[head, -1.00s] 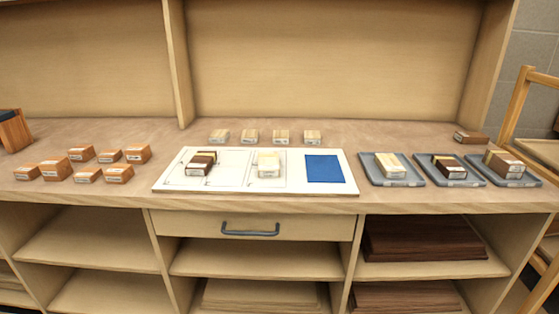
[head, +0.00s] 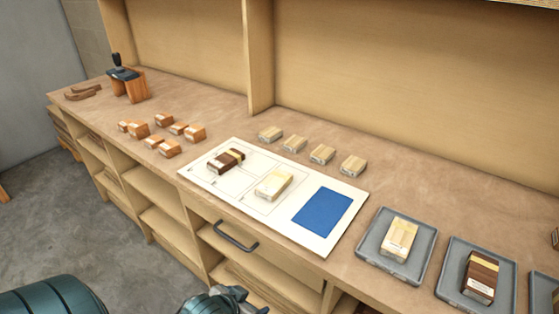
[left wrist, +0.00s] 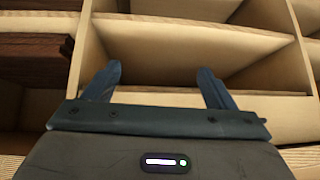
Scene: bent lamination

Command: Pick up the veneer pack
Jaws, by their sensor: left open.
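Several banded packs that could be the veneer pack are in the head view. A dark brown pack (head: 226,161) and a pale pack (head: 273,184) lie on the white board (head: 316,246). Another pale pack (head: 399,239) and a dark pack (head: 480,277) lie in separate grey trays. My left gripper (head: 226,300) shows partly at the bottom edge, below and in front of the bench, away from the packs. In the left wrist view its two fingers (left wrist: 157,88) are spread, with nothing between them, facing the shelves. My right gripper is not in view.
A blue rectangle (head: 322,212) marks the board's right part. Several orange-brown blocks (head: 165,120) stand left, and several pale blocks (head: 322,154) stand behind the board. A drawer handle (head: 236,238) juts from the bench front.

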